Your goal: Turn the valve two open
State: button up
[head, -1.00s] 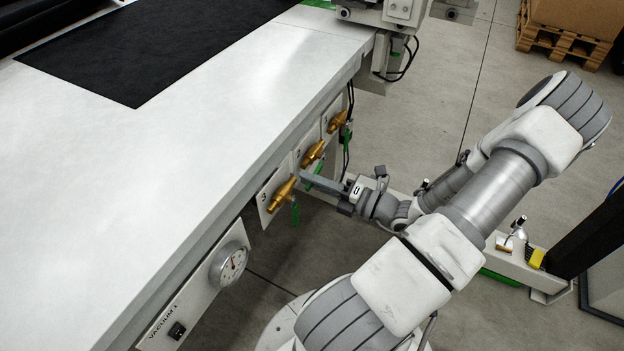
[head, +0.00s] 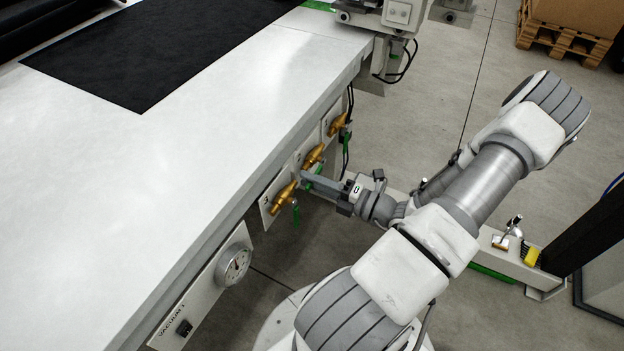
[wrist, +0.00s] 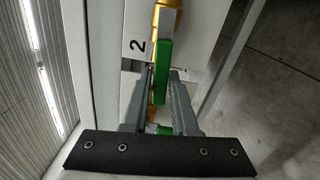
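Valve two (head: 314,155) is the middle of three brass valves on the panels along the table's side. In the wrist view, the "2" label (wrist: 138,46) is beside its green handle (wrist: 166,62), which hangs below the brass body (wrist: 170,18). My gripper (head: 304,177) reaches in just below valve two. In the wrist view, the two fingers of my gripper (wrist: 164,76) stand apart, one on each side of the handle's lower part. I cannot tell whether either finger touches the handle.
Valve three (head: 284,197), with a green handle (head: 296,215), is close on the near side. Valve one (head: 338,124) is on the far side. The white tabletop (head: 210,150) overhangs the panels. A vacuum gauge (head: 236,265) sits nearer.

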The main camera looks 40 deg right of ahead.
jog(key=shift+o, duration=1.4)
jog(key=shift+s, duration=0.1)
jog(key=p+v, duration=0.2)
jog(key=v, duration=1.5)
